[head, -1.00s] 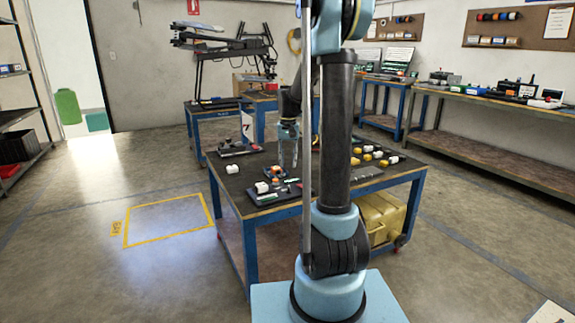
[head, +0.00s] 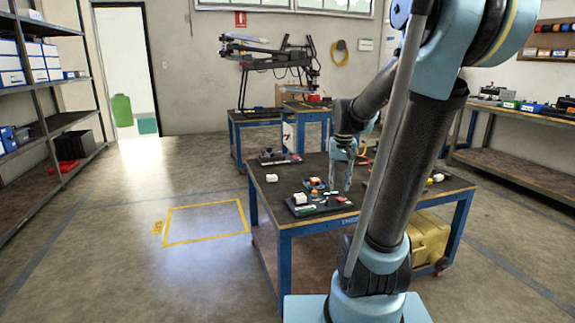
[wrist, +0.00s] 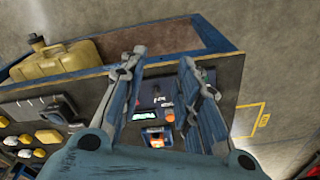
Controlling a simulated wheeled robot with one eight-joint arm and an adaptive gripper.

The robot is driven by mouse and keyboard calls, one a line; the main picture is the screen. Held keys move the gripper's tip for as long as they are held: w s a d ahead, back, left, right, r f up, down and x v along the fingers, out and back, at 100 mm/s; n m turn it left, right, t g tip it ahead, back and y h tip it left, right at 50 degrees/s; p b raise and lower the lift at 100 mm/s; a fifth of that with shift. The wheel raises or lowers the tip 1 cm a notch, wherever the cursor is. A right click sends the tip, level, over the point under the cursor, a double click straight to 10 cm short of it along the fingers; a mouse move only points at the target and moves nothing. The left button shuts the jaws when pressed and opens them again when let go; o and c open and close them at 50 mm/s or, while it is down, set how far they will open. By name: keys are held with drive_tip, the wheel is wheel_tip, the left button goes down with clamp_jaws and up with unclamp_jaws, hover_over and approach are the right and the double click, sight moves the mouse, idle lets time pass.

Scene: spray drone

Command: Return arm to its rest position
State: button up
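My gripper (head: 341,177) is over the blue-framed work table (head: 286,228) in the head view, pointing down. In the wrist view its two fingers are spread apart, and the gripper (wrist: 162,62) is open with nothing held between the fingertips. Below the gap lies a dark tray (wrist: 152,92) with small parts on it. My arm is bent and reaches forward over the table, covering part of its right side in the head view. I cannot tell the exact height of the fingertips above the table.
A yellow jerrycan (wrist: 62,60) stands on the table's lower shelf. White blocks and small parts lie on the tabletop. A drone (head: 262,50) rests on a stand behind. Open floor with a yellow-marked square (head: 205,222) is at left, beyond it a shelf rack (head: 62,120).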

drive_tip(key=s+f, duration=0.4)
drive_tip(key=s, duration=0.5)
drive_tip(key=s+f+n+t, duration=0.1)
drive_tip(key=s+f, duration=0.4)
drive_tip(key=s, duration=0.5)
drive_tip(key=shift+s+d, duration=0.15)
drive_tip(key=shift+d, duration=0.3)
